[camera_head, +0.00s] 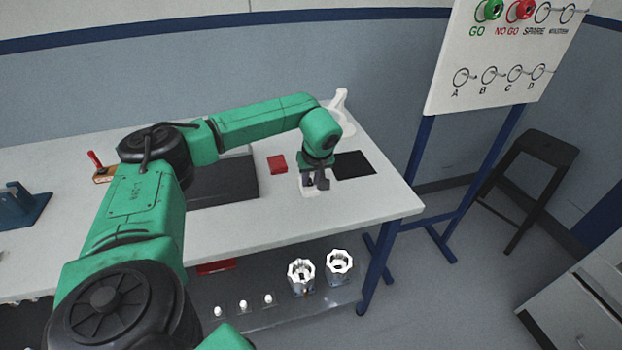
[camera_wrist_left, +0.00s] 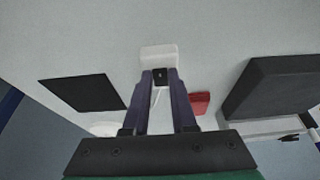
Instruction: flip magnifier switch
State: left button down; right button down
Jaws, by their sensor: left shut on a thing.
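A white switch box (camera_head: 309,193) lies on the bench under my left gripper (camera_head: 316,184). In the left wrist view the white switch box (camera_wrist_left: 159,54) shows past the fingertips, with a small black switch (camera_wrist_left: 160,75) on its near part. My left gripper (camera_wrist_left: 161,76) has its two fingertips on either side of this switch, shut on it. In the head view the fingers hide most of the switch. The white magnifier (camera_head: 342,112) stands at the bench's back right; the left wrist view shows a white cable between the fingers. My right gripper is not in view.
A black mat (camera_head: 354,165) lies to the right of the switch box, and a red block (camera_head: 277,164) to its left. A dark grey slab (camera_head: 226,183) is farther left. A white board (camera_head: 500,55) on blue legs stands right of the bench (camera_head: 378,198).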

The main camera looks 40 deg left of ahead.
pick_arm(q)
jog(key=shift+w+a+r+g+h+p, duration=0.15)
jog(key=shift+r+g+h+p, duration=0.3)
jog(key=shift+p, duration=0.45)
jog(key=shift+a+f+g+h, duration=0.2)
jog(key=shift+g+h, duration=0.05)
jog(key=shift+h, duration=0.3)
jog(key=c, duration=0.7)
grip_release()
jog(key=r, duration=0.4)
jog(key=s+d+r, duration=0.1)
jog(key=r, duration=0.4)
jog(key=d+r+b, duration=0.1)
jog(key=r, duration=0.4)
jog(key=shift+s+r, duration=0.15)
